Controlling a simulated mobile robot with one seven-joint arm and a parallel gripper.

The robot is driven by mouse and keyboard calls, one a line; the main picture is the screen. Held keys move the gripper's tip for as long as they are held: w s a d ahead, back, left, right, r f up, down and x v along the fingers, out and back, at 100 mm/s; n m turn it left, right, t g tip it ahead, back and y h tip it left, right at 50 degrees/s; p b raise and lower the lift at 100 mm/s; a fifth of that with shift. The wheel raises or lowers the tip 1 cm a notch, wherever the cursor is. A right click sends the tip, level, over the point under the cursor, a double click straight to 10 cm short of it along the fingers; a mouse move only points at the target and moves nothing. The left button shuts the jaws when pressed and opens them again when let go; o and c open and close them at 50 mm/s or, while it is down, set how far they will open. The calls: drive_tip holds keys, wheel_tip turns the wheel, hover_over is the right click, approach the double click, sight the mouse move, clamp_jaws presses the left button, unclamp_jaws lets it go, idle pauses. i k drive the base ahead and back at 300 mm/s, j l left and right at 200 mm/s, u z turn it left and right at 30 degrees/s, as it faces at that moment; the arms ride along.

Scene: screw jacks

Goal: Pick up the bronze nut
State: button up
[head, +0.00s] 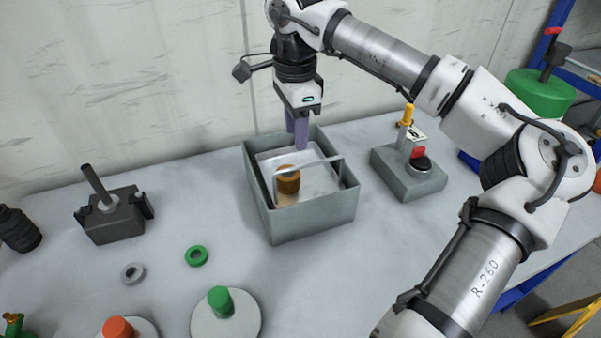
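A bronze-brown round piece (288,182), which looks like the bronze nut, is inside the grey open-topped box (312,225) in the middle of the table. A pale grey bar crosses just above it and hides part of it. I cannot make out a hole in it. My gripper (296,140) points down over the back part of the box, above and slightly behind the bronze piece. Its two purple fingers are apart, with nothing seen between them.
The pale bar (310,164) and the box walls stand close around the bronze piece. A grey block with a red button (418,153) is at right. Left are a dark block with a rod (113,222), a green ring (197,256) and a grey ring (132,273).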

sight(288, 183)
drive_tip(key=k, duration=1)
